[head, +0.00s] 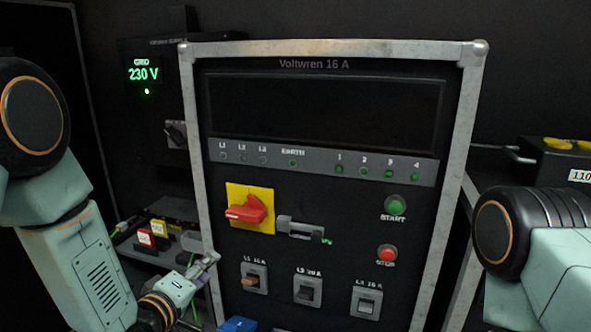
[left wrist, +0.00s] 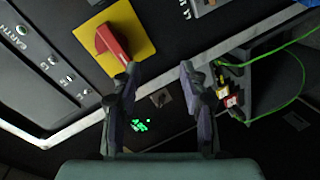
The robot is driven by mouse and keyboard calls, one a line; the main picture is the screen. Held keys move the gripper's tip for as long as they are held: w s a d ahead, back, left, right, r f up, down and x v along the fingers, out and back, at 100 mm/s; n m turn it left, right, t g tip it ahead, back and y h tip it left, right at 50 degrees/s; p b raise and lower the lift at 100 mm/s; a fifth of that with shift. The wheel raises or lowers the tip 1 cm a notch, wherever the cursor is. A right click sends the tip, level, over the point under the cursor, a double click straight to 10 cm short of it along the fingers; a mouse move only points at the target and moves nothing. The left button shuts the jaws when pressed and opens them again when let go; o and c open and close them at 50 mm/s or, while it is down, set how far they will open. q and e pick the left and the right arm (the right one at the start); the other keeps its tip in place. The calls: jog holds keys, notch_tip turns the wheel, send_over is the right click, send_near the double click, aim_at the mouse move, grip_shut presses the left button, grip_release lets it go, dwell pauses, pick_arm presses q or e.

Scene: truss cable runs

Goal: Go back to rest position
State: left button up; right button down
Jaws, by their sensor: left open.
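My left gripper (head: 207,266) is at the lower left of the head view, in front of the panel's left frame post. It also shows in the left wrist view (left wrist: 158,80), with its two fingers apart and nothing between them. The Voltwren 16 A panel (head: 325,255) stands upright in the middle, in a pale metal frame. Its red rotary switch (head: 247,210) sits on a yellow plate, which the left wrist view shows beyond the left finger. My right arm shows at the right edge of the head view, but its gripper is out of view.
A grid display (head: 143,73) reads 230 V at the left. Red and yellow tagged plugs (head: 146,238) sit on a shelf below it, with a green cable nearby. A dark box with yellow tops (head: 556,160) stands at the right. The metal frame (head: 190,150) is close to my left gripper.

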pick_arm(q)
jog(key=s+a+f+m+g+y+b, duration=0.1)
jog(key=s+f+m+g+b, duration=0.25)
jog(key=s+f, duration=0.6)
jog(key=s+a+f+m+g+y+b, duration=0.15)
jog(key=s+f+m+g, duration=0.35)
jog(key=f, duration=0.8)
jog(key=s+f+g+b, duration=0.3)
jog(key=s+f+b, duration=0.2)
jog(key=s+f, duration=0.3)
jog(key=s+f+m+g+y+b, duration=0.1)
jog(key=s+f+g+b, duration=0.2)
jog(key=s, duration=1.3)
notch_tip(320, 180, down, 7)
jog(key=b, duration=0.3)
jog(key=shift+a+r+g, duration=0.2)
jog(key=shift+g, duration=0.15)
jog(key=shift+s+m, duration=0.1)
jog(key=shift+m, duration=0.15)
jog(key=shift+r, duration=0.1)
